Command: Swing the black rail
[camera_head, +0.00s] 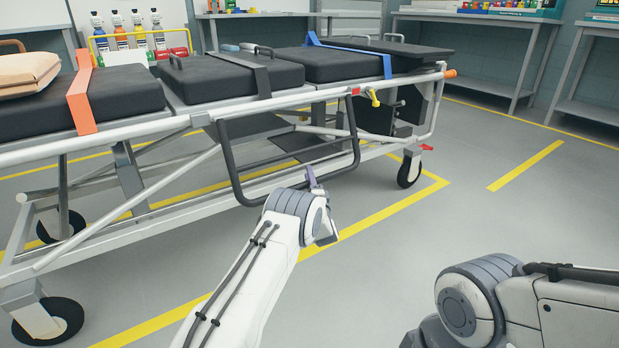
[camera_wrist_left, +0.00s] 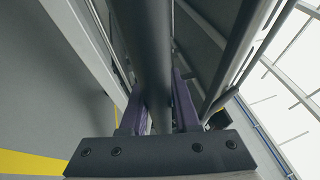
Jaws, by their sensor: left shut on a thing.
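The black rail (camera_head: 229,155) is a tubular loop on the near side of the stretcher (camera_head: 185,121). It hangs below the white side frame, with its lower bar down low. My left gripper (camera_head: 312,178) is at this lower bar, right of its middle, and partly hidden by its own wrist. In the left wrist view, the black rail (camera_wrist_left: 152,50) runs between the two purple fingers of my left gripper (camera_wrist_left: 162,108), which is shut on it. My right arm shows at the lower right, but its gripper is out of the picture.
The stretcher carries black pads with an orange strap (camera_head: 81,100) and a blue strap (camera_head: 345,49). A yellow knob (camera_head: 375,98) and a caster wheel (camera_head: 409,170) are right of the rail. Benches (camera_head: 480,50) line the back. The floor at right is clear.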

